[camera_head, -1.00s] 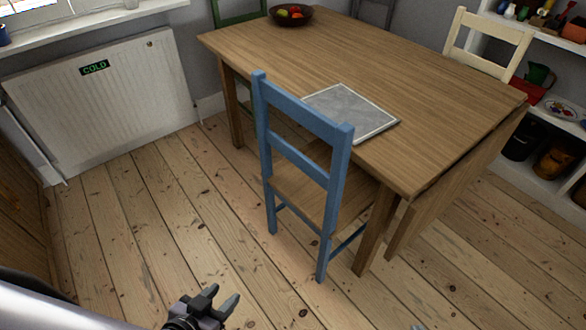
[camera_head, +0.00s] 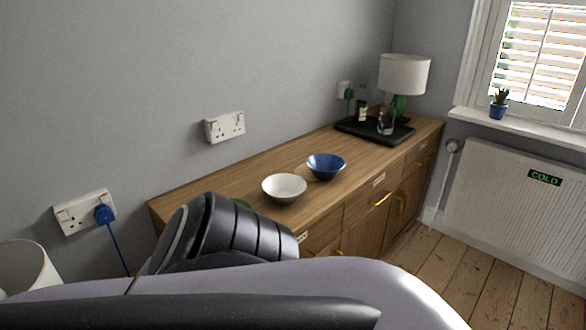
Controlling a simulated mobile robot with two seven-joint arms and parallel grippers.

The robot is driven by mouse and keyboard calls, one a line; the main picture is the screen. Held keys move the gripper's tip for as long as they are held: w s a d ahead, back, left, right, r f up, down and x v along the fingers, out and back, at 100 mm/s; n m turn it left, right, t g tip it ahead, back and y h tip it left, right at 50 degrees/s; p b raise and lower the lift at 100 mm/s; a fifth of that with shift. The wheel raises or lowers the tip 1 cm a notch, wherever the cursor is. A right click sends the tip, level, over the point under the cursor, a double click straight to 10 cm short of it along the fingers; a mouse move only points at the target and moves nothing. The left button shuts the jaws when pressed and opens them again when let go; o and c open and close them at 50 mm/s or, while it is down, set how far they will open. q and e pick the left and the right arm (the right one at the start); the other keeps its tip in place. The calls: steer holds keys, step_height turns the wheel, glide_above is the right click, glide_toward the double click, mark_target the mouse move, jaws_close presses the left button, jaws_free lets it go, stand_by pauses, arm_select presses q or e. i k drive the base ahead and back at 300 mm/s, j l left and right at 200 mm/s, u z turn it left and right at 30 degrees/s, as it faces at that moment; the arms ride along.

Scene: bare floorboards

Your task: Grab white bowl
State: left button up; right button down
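The white bowl (camera_head: 284,188) stands upright on the wooden sideboard (camera_head: 240,165), near its front edge. It looks empty. A blue bowl (camera_head: 326,167) stands just behind it and to the right, close to it. My own arm fills the bottom of the view and hides the near left part of the sideboard. Neither of my grippers shows in this view, so nothing is seen in contact with the white bowl.
A black tray (camera_head: 352,126) with a bottle and glassware, and a lamp (camera_head: 404,74), stand at the sideboard's far end. A green thing (camera_head: 241,203) peeks out beside the white bowl, mostly hidden. A radiator (camera_head: 500,190) and floorboards (camera_head: 455,270) are at right.

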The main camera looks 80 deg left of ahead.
mark_target(284, 189)
steer(key=u, duration=2.6)
steer(key=l+u, duration=0.1)
steer(key=u, duration=0.15)
steer(key=i+l+u, duration=0.1)
steer(key=u, duration=0.15)
steer(key=i+l+u, duration=0.25)
steer(key=l, duration=0.5)
steer(key=l+u, duration=0.25)
steer(key=l, duration=0.55)
steer(key=l+u, duration=0.15)
steer(key=l, duration=1.4)
steer(key=i, duration=0.05)
